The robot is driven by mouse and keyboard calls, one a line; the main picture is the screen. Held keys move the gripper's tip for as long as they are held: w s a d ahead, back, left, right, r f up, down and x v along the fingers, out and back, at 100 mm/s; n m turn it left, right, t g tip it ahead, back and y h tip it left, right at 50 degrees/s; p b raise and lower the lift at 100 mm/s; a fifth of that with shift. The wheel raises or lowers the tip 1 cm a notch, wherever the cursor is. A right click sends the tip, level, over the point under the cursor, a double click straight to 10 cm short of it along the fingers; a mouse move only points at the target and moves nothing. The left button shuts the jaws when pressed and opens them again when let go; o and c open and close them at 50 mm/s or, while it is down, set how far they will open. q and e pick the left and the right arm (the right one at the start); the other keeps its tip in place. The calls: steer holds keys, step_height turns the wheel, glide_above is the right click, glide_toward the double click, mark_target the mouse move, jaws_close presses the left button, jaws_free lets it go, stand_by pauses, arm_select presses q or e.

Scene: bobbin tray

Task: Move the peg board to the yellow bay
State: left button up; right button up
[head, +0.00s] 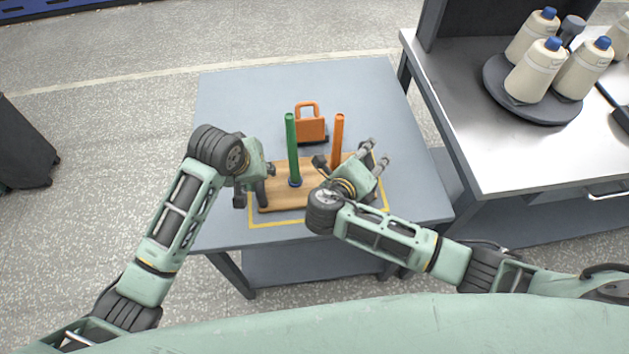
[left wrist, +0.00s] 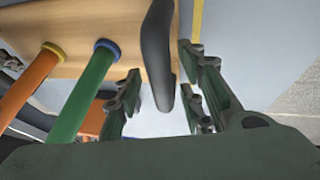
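The peg board (head: 280,199) is a wooden board with a green peg (head: 292,150) in a blue ring and an orange peg (head: 337,142). It lies over the yellow-outlined bay (head: 268,224) on the grey-blue table. In the left wrist view, a black handle (left wrist: 158,50) stands at the board's end. My left gripper (left wrist: 165,95) is open, with fingers on either side of that handle and gaps visible. My right gripper (head: 375,154) is at the board's right end, its fingers apart. It hides that end, so any handle there is not visible.
An orange object with a loop handle (head: 310,129) stands behind the board. A metal workbench (head: 490,130) at right bears a dark round tray (head: 500,92) with several cream bobbins. The table (head: 235,95) is clear at its back left.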

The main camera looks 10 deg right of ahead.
arm_select(q)
steer(key=v, duration=1.2)
arm_select(e)
steer(key=v, duration=1.2)
